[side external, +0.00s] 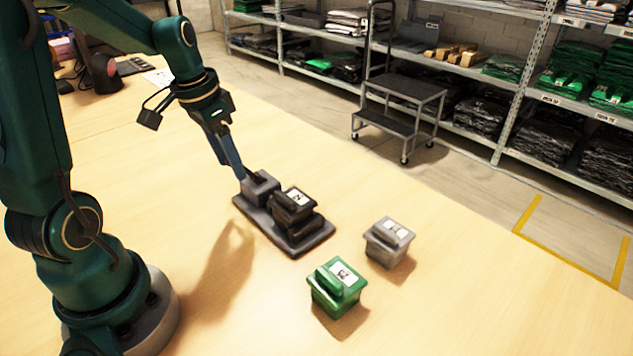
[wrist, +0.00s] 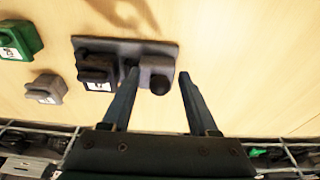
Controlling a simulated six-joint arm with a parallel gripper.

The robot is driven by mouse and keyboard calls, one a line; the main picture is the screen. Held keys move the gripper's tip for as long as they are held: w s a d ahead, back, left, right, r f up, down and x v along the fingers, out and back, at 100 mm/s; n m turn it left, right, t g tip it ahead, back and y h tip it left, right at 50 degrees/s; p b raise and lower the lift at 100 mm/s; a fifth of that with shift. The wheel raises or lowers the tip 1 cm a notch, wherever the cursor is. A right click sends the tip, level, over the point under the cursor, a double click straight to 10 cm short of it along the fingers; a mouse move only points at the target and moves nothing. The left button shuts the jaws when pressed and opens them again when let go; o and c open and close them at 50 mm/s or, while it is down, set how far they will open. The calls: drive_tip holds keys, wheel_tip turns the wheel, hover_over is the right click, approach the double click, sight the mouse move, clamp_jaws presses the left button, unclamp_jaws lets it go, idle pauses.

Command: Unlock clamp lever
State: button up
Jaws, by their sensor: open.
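A dark grey base plate (side external: 305,243) lies on the table and also shows in the wrist view (wrist: 115,48). A black block with a white label (side external: 292,207) sits on it and shows in the wrist view (wrist: 95,70). At the plate's end beside it is a grey clamp housing (side external: 262,190), also in the wrist view (wrist: 157,65). A dark rounded knob, seemingly the clamp lever (wrist: 159,85), shows on the housing. My gripper (side external: 240,178) is open, its fingers pointing down at the housing. In the wrist view my fingers (wrist: 158,76) lie either side of the knob; contact cannot be told.
A green block (side external: 336,290) and a light grey block (side external: 389,242) stand on the table beside the plate. Shelves of folded garments (side external: 480,115) and a step stool (side external: 405,105) stand beyond the table. The table's near right is clear.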

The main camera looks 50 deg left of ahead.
drive_tip(key=shift+r, duration=3.5)
drive_tip(key=shift+w+d+r, duration=0.15)
drive_tip(key=shift+d+r, duration=0.05)
drive_tip(key=shift+d, duration=0.15)
drive_tip(key=s+d+f+t, duration=0.1)
drive_tip(key=s+d+t, duration=0.2)
drive_tip(key=s+d, duration=0.6)
drive_tip(key=shift+d, duration=1.95)
